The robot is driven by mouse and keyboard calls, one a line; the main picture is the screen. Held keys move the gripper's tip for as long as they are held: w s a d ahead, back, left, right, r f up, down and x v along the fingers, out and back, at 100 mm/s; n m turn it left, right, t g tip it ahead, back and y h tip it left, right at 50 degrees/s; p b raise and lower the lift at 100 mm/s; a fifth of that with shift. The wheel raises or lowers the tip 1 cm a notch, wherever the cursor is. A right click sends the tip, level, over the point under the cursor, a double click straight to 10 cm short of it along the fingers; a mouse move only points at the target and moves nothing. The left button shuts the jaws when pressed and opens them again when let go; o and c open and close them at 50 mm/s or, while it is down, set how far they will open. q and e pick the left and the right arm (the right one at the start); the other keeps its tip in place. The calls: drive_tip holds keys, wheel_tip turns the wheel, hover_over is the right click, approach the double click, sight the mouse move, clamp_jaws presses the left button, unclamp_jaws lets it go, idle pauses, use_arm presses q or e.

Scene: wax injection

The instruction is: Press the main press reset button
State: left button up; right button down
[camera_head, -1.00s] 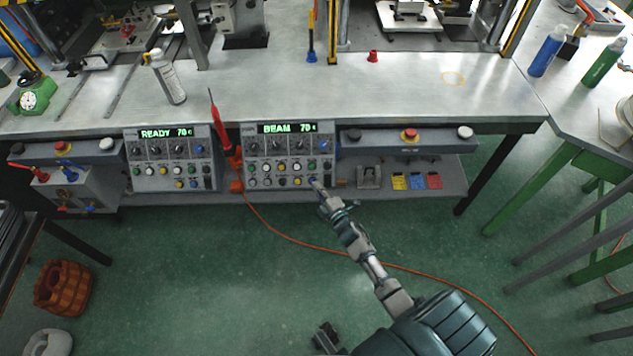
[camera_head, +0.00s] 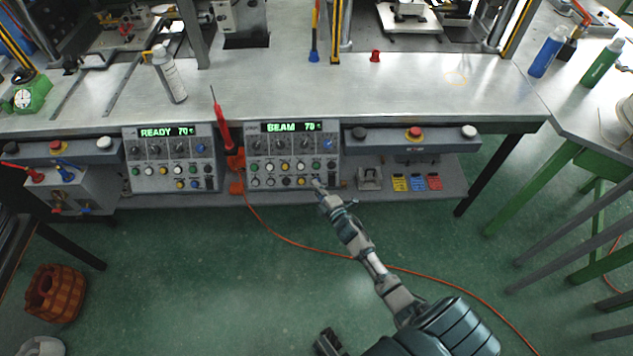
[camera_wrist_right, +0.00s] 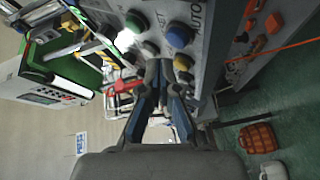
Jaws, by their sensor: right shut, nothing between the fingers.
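The right control panel (camera_head: 293,167), with a green display reading BEAM 70, sits under the front edge of the bench and carries rows of coloured buttons and knobs. My right gripper (camera_head: 318,184) is shut and empty at its lower right buttons. In the right wrist view the fingertips (camera_wrist_right: 163,72) are close to the panel, near a blue button (camera_wrist_right: 180,35), a yellow button (camera_wrist_right: 182,62) and a green button (camera_wrist_right: 134,22). Contact cannot be made out. A dark part (camera_head: 328,342) at the bottom edge may be my left gripper.
A similar panel (camera_head: 173,160) reading READY 70 stands to the left. A red screwdriver-like tool (camera_head: 222,122) stands between the panels. Red, yellow and blue cards (camera_head: 418,183) lie right on the lower shelf. An orange cable (camera_head: 290,238) crosses the floor.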

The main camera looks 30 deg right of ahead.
sight(319, 179)
drive_tip(key=shift+w+d+f+b, duration=0.1)
drive_tip(key=shift+d+f+b, duration=0.1)
drive_tip(key=shift+d+f, duration=0.4)
drive_tip(key=shift+w+d+f+b, duration=0.1)
drive_tip(key=shift+d+f+b, duration=0.1)
drive_tip(key=shift+d, duration=0.65)
drive_tip(key=shift+a+r, duration=0.15)
use_arm(q)
drive_tip(key=shift+d+r+p, duration=0.3)
drive_tip(key=shift+p, duration=0.3)
use_arm(e)
drive_tip(key=shift+s+a+r, duration=0.15)
drive_tip(key=shift+a+r, duration=0.2)
drive_tip(key=shift+a, duration=0.3)
drive_tip(key=shift+s+a+r, duration=0.1)
drive_tip(key=shift+a+r, duration=0.2)
drive_tip(key=shift+a, duration=0.3)
